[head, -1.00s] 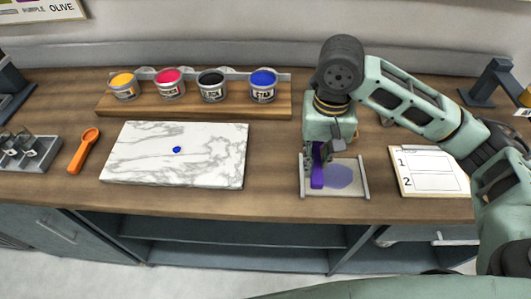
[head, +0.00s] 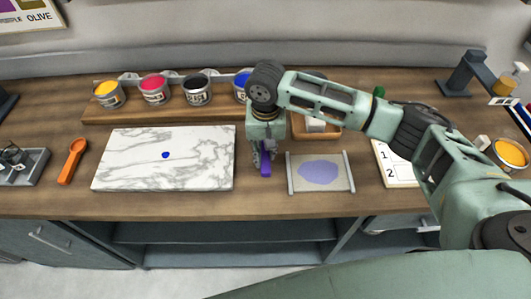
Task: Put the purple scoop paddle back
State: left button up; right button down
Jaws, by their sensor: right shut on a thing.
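The purple scoop paddle (head: 265,170) is in my right gripper (head: 263,157). The gripper is shut on it and points down, between the marble slab and the mat with the purple patch. The paddle's upper part is hidden by the fingers, and I cannot tell whether its lower end touches the counter. The mat (head: 344,186) has a rail on each side and a flat purple patch (head: 320,172) on it. My left gripper is not in the view.
The marble slab (head: 200,165) carries a small blue blob (head: 165,155). An orange scoop (head: 72,160) lies left of it. Several ink cans, including a yellow one (head: 108,94), stand on a wooden rack (head: 150,113) behind. A wooden box (head: 325,131) sits behind the mat, and a numbered sheet (head: 394,165) lies to its right.

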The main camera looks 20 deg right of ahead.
aim_at(266, 154)
notch_tip(266, 154, down, 2)
jog(key=shift+f, duration=0.1)
jog(key=c, duration=1.6)
grip_release()
notch_tip(266, 154, up, 12)
jog(key=shift+r+b, duration=0.1)
jog(key=shift+b, duration=1)
